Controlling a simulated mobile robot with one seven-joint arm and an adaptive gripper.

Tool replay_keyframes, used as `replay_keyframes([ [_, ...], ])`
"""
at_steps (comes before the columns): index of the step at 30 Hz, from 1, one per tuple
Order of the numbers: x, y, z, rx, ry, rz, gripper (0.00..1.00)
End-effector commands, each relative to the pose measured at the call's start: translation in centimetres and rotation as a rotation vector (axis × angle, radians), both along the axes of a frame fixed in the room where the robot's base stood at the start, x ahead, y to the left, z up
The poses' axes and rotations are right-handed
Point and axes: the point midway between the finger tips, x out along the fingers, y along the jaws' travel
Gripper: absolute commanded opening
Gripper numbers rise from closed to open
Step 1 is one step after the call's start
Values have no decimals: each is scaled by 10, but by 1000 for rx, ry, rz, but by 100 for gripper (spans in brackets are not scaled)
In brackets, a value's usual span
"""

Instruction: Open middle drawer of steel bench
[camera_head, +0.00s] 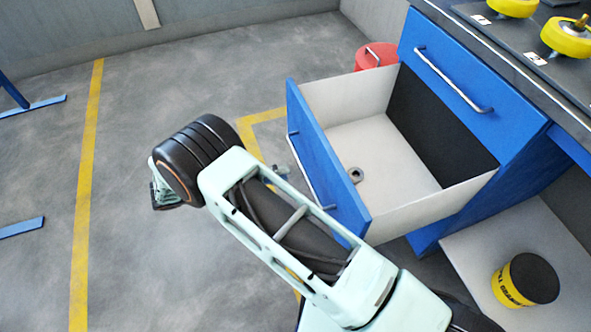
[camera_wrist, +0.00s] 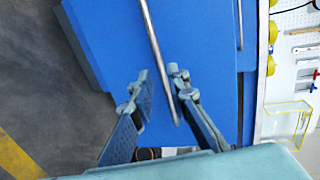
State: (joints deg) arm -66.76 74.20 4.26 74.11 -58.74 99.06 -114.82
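The blue steel bench (camera_head: 480,60) is at the right of the head view. A drawer below its top drawer is pulled far out, with a blue front (camera_head: 325,165), pale walls and a bar handle (camera_head: 308,180). My gripper (camera_head: 163,195) is mostly hidden behind my wrist in the head view, in front of the drawer and apart from it. In the wrist view my gripper (camera_wrist: 162,82) has its fingers spread. The drawer's handle (camera_wrist: 155,45) runs between them in the picture, with the blue front (camera_wrist: 110,40) beyond.
The top drawer (camera_head: 440,75) is shut. A small metal ring (camera_head: 355,175) lies inside the open drawer. A red container (camera_head: 376,56) stands behind it. A black and yellow tub (camera_head: 525,282) sits on a low shelf. Open floor (camera_head: 150,90) lies to the left.

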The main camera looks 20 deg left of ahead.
Motion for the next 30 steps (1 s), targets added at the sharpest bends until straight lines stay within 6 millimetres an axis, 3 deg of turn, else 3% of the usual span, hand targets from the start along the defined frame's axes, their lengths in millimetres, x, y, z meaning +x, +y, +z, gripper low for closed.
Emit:
replay_keyframes([
  [3, -13, 18, 4, 1, 0, 2, 15],
  [9, -25, 34, 8, -1, 1, 0, 15],
  [30, -21, 35, 14, 31, -17, -16, 15],
])
